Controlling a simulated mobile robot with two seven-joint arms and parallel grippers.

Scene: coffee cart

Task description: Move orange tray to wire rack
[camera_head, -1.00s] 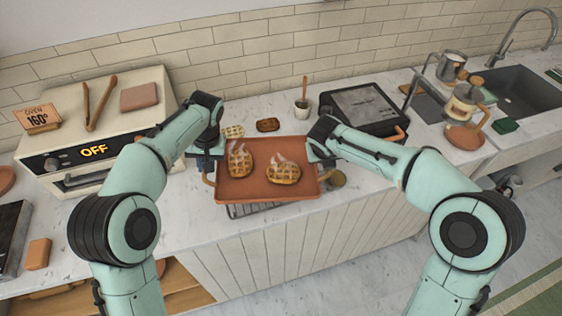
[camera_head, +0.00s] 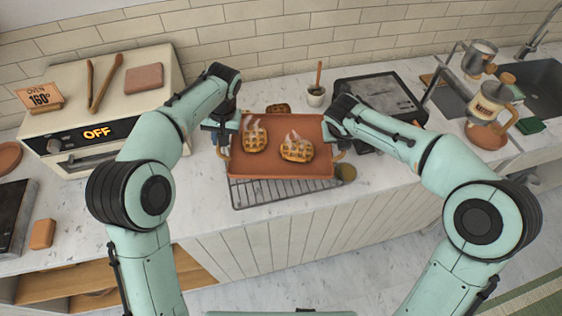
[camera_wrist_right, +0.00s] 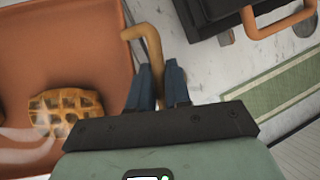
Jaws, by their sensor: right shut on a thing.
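The orange tray (camera_head: 280,169) is held roughly level over the wire rack (camera_head: 258,196), whose front part shows below the tray's near edge. Two waffles with steam, one on the left (camera_head: 255,139) and one on the right (camera_head: 296,150), are on the tray. My right gripper (camera_wrist_right: 158,84) is shut on the tray's tan handle (camera_wrist_right: 147,42) at its right end. My left gripper (camera_head: 222,138) is at the tray's left handle (camera_head: 222,154); its fingers are too small and dark to tell open from shut. The gap between tray and rack cannot be judged.
An oven (camera_head: 100,134) reading OFF stands left, with tongs (camera_head: 105,83) on top. Behind the tray are a brown waffle (camera_head: 277,108) and a small cup (camera_head: 316,96). A dark appliance (camera_head: 378,100) stands close behind my right arm. The counter's front edge is near.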

